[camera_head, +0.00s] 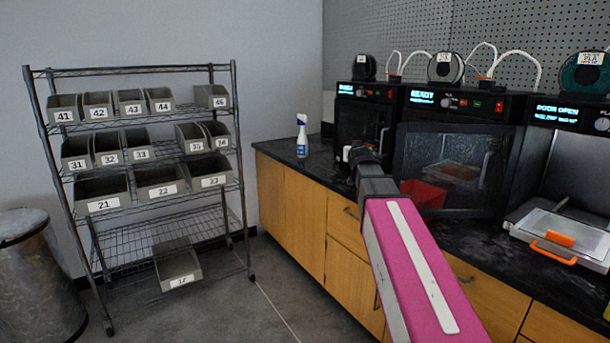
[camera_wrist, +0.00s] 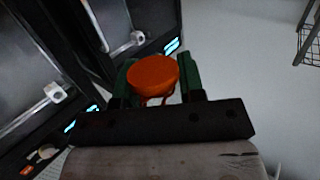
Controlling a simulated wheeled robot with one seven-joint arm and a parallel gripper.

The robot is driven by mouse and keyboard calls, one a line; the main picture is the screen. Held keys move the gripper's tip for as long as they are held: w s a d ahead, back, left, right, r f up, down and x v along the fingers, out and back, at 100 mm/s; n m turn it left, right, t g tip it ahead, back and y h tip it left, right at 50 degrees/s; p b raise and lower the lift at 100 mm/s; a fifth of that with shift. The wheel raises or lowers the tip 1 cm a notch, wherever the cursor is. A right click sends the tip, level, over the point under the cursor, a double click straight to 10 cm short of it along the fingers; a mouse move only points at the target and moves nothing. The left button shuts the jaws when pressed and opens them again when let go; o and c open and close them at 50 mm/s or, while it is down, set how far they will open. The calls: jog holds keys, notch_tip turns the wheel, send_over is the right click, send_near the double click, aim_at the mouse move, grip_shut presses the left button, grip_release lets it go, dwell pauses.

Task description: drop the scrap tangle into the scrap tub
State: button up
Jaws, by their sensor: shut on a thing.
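My gripper (camera_wrist: 155,82) is shut on an orange thing (camera_wrist: 153,72) in the wrist view. The thing has a rounded, disc-like top and thin strands below, and sits between the two green fingers; I take it as the scrap tangle. In the head view my pink arm reaches over the counter, and its dark end hides the fingers and the held thing. A red open tub (camera_head: 424,194) stands on the counter right of my arm's end, partly hidden by the arm. No label shows on it, so I cannot tell if it is the scrap tub.
Printers (camera_head: 455,158) line the black counter (camera_head: 290,160); the right one's screen reads door open. A spray bottle (camera_head: 302,136) stands at the counter's left end. A rack (camera_head: 140,205) of numbered bins and a grey metal can (camera_head: 40,285) stand left. The floor between is clear.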

jog(key=shift+s+d+r+n+y, duration=0.1)
jog(key=shift+s+r+n+y, duration=0.15)
jog(key=shift+r, duration=0.25)
jog(key=shift+s+r+n+y, duration=0.1)
jog(key=shift+r+n+y, duration=0.05)
jog(key=shift+r+y, duration=0.3)
